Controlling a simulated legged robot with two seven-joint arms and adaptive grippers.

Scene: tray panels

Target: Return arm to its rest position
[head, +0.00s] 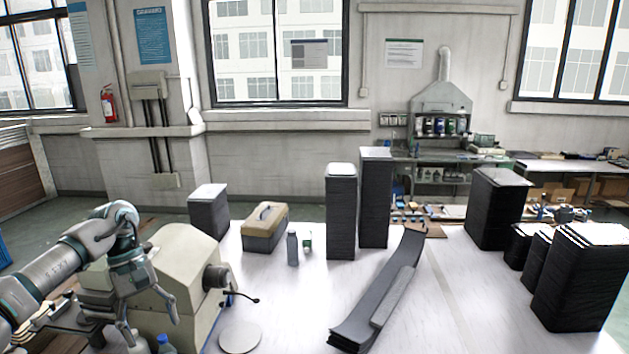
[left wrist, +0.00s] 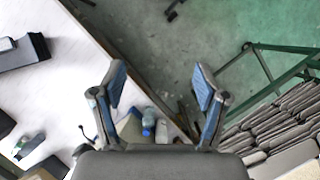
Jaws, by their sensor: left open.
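My left arm (head: 45,278) comes in from the left in the head view and bends down at the wrist. My left gripper (head: 152,330) hangs with its fingers pointing down, in front of the beige machine (head: 182,270) at the table's left end. In the left wrist view the two fingers of the left gripper (left wrist: 160,80) are spread wide with nothing between their tips. The floor and the table edge lie beyond them. My right arm and gripper are in neither view.
A blue-capped bottle (head: 165,344) is close to the left gripper. The table's front middle is clear.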

